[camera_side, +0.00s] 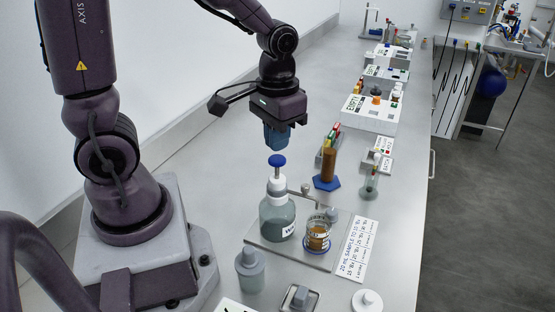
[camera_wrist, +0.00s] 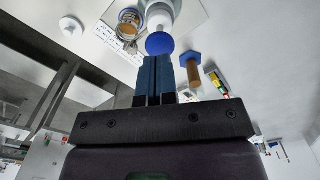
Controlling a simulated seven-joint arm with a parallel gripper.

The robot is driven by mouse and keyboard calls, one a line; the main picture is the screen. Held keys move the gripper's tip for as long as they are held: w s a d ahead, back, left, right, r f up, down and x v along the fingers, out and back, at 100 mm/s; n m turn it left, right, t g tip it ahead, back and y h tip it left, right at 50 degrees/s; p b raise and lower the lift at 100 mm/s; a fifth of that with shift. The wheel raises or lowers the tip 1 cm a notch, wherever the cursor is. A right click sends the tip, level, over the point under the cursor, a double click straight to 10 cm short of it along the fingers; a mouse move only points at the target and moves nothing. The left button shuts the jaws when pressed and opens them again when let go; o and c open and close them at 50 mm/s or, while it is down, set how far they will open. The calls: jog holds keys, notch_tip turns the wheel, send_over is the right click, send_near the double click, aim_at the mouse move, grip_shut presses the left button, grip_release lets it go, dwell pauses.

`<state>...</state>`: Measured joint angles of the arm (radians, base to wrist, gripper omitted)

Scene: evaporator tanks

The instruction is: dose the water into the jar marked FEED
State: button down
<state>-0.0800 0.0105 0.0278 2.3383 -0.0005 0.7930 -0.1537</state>
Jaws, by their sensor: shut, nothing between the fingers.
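A bottle with a dispenser pump (camera_side: 278,218) stands on a grey plate, holding grey-green liquid; its label is only partly visible. Its blue plunger knob (camera_side: 277,160) is up. A small glass jar (camera_side: 318,236) with amber-brown contents stands to its right, around a blue ring; I cannot read FEED on it. My gripper (camera_side: 277,143) is shut and empty, its blue fingers pointing down just above the knob. In the wrist view the fingertips (camera_wrist: 158,58) appear right beside the blue knob (camera_wrist: 160,43); I cannot tell whether they touch. The jar (camera_wrist: 130,20) shows left of the bottle.
A brown cylinder on a blue hexagonal base (camera_side: 328,168) stands behind, to the right. A sample notice (camera_side: 358,248) lies right of the plate. A lidded grey pot (camera_side: 250,268) stands in front. White racks (camera_side: 372,113) line the bench's far part.

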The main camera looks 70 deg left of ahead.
aim_at(277, 159)
jog(key=shift+f, duration=0.15)
jog(key=shift+f, duration=2.5)
jog(key=shift+r, duration=2.65)
jog(key=shift+f, duration=0.1)
jog(key=shift+f, duration=2.6)
jog(key=shift+r, duration=2.7)
jog(key=shift+r, duration=2.5)
